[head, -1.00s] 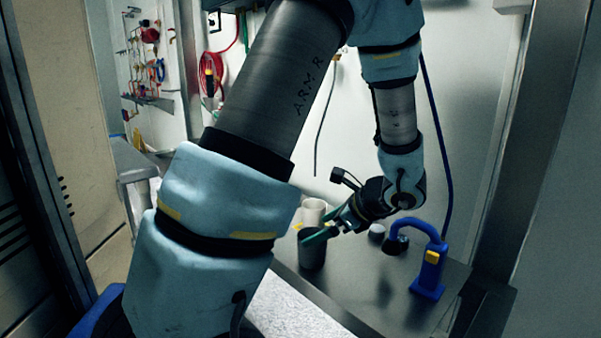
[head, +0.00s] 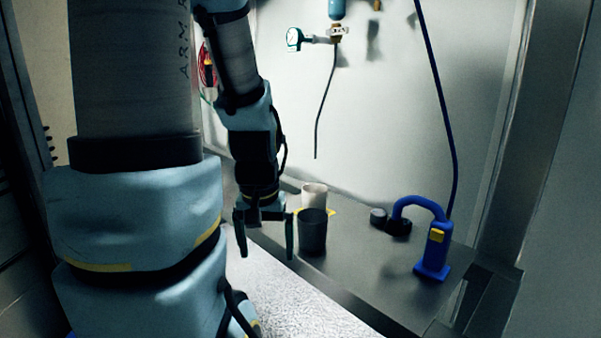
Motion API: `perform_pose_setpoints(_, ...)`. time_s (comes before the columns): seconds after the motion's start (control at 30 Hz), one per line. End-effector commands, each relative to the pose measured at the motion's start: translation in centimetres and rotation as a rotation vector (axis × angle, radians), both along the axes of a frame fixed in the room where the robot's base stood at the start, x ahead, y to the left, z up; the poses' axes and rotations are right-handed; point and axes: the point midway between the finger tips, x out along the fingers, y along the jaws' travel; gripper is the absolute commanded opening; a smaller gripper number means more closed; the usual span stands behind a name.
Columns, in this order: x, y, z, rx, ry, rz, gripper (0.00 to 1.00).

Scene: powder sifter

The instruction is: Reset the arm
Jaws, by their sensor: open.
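My gripper (head: 264,240) points down with its two dark fingers spread wide. It is open and holds nothing. It hangs just left of the dark grey cup (head: 312,236), near the front edge of the metal table (head: 375,285). The gap between the right finger and the cup is too small to judge. My arm comes down from the upper left of the head view.
A whitish cup (head: 315,193) stands behind the dark cup, with something yellow beside it. A blue curved-neck device (head: 434,252) with a yellow button stands at right, with small dark round pieces (head: 379,217) beside it. A pressure gauge (head: 294,39) is on the wall.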

Motion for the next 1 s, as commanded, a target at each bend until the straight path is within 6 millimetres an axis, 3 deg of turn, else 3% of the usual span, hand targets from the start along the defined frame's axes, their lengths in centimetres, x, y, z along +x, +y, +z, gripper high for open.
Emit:
perform_pose_setpoints(0.03, 0.0, 0.0, 1.5, 0.000, 0.001, -0.001, 1.00)
perform_pose_setpoints(0.27, 0.0, 0.0, 5.3, 0.002, 0.002, -0.004, 1.00)
perform_pose_setpoints(0.6, 0.0, 0.0, 14.0, 0.002, 0.002, -0.006, 1.00)
perform_pose_setpoints(0.8, 0.0, 0.0, 16.3, 0.002, 0.003, -0.006, 1.00)
perform_pose_setpoints(1.0, 0.0, 0.0, 16.3, 0.002, 0.003, -0.006, 1.00)
